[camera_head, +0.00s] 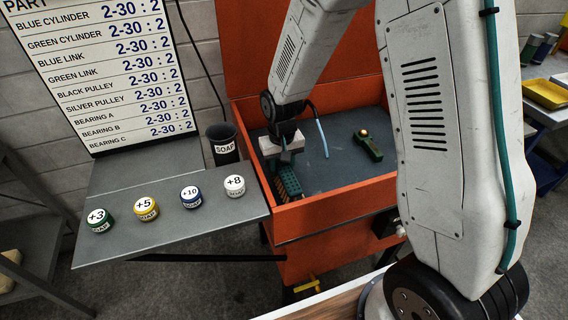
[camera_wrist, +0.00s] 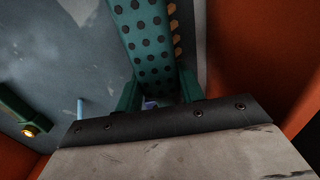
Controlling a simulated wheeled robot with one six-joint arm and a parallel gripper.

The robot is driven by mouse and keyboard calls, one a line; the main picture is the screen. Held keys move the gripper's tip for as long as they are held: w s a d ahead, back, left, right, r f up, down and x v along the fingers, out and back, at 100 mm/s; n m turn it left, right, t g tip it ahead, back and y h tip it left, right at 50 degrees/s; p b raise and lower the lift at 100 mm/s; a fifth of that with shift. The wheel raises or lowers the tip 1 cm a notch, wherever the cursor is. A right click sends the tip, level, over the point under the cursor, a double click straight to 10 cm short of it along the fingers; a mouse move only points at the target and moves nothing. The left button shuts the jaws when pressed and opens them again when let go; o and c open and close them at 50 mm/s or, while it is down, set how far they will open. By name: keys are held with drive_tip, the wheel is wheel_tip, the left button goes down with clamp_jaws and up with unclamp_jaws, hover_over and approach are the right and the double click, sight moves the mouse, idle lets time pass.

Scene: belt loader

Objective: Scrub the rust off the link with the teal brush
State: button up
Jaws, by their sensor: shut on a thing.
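The teal brush (camera_head: 288,182), perforated with dark dots and edged with orange-brown bristles, is at the left of the orange basin. In the wrist view the brush (camera_wrist: 150,40) extends away from between my fingers. My gripper (camera_head: 286,158) is inside the basin, shut on the brush; it also shows in the wrist view (camera_wrist: 158,98). A dark green piece (camera_head: 370,147) with a shiny copper-gold round end lies on the basin floor to the right, apart from the brush. It may be the link; rust cannot be made out. It shows at the left of the wrist view (camera_wrist: 14,108).
The orange basin (camera_head: 335,199) has raised walls and a grey floor. A pale blue tube (camera_head: 322,138) stands between brush and green piece.

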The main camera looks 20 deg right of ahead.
drive_tip(key=shift+s+d, duration=0.1)
drive_tip(key=shift+s, duration=0.2)
drive_tip(key=shift+w+d, duration=0.1)
drive_tip(key=shift+d, duration=1.8)
drive_tip(key=shift+s, duration=0.55)
drive_tip(key=shift+s+a+f, duration=0.1)
drive_tip(key=shift+a+f, duration=0.05)
drive_tip(key=shift+a, duration=1.8)
drive_tip(key=shift+r, duration=3.05)
drive_tip(key=shift+r, duration=1.5)
